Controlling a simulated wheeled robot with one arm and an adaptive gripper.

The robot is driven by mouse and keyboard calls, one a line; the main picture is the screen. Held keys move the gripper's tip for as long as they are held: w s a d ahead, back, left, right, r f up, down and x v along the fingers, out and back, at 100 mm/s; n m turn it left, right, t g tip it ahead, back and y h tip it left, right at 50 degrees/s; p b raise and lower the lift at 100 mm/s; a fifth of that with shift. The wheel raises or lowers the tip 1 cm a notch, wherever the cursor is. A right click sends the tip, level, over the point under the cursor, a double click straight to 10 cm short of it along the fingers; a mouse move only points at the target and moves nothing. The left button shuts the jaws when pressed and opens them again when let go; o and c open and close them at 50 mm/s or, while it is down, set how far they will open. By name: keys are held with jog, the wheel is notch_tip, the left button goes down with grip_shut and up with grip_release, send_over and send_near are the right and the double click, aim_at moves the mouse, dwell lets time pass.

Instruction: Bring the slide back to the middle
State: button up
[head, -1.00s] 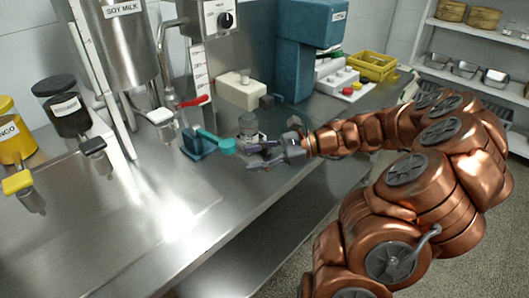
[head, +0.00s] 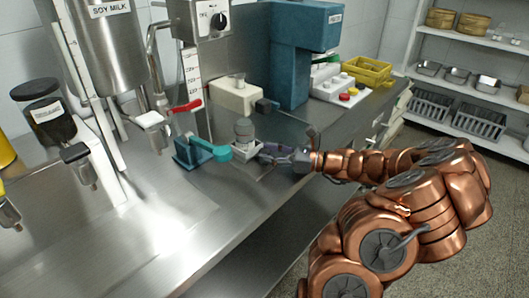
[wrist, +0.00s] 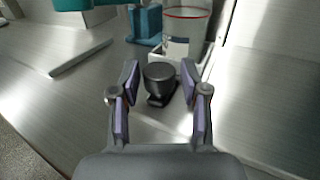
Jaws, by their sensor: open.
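A white slide (head: 247,152) carries a clear, grey-topped jar (head: 244,130) on the steel worktop. The wrist view shows the slide's white edge (wrist: 196,58) and the jar (wrist: 185,28) with a red ring near its top. A dark round knob (wrist: 159,77) stands on the near side of the slide. My gripper (wrist: 159,80) is open, with one finger on each side of the knob; gaps show between them. In the head view my gripper (head: 268,153) is just right of the slide and hides the knob.
A blue block with a teal lever (head: 208,148) stands just left of the slide. A cream box (head: 236,94) and the blue mill column (head: 292,62) stand behind. A red-handled tap (head: 186,106) is further left. The front worktop is clear.

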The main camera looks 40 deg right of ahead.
jog(key=shift+w+a, duration=0.5)
jog(key=shift+w, duration=0.05)
grip_shut()
